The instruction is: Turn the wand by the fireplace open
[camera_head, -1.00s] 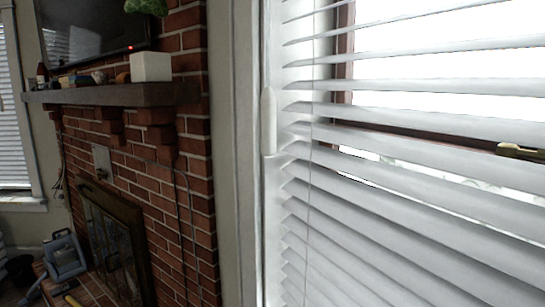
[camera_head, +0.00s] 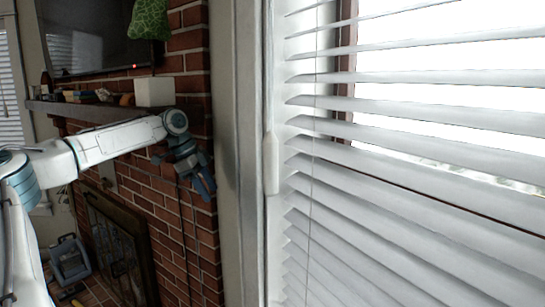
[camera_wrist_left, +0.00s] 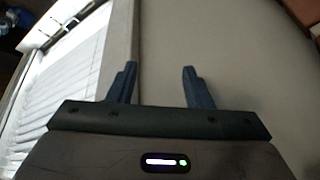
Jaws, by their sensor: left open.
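The wand (camera_head: 270,164) is a white, slim, upright piece at the left edge of the window blind in the head view. The white blind (camera_head: 400,145) has tilted slats, with bright light between the upper ones. My left gripper (camera_head: 206,184) is left of the wand, in front of the brick wall, apart from it and empty. In the left wrist view its two dark fingers (camera_wrist_left: 158,75) are spread with nothing between them. The blind shows at the left of that view (camera_wrist_left: 70,85); I cannot make out the wand there. My right gripper is not in view.
A brick fireplace (camera_head: 140,225) with a dark mantel (camera_head: 85,110) stands left. A white box (camera_head: 154,92) and small items sit on the mantel, below a TV (camera_head: 90,40). A pale window frame (camera_head: 240,240) separates brick and blind.

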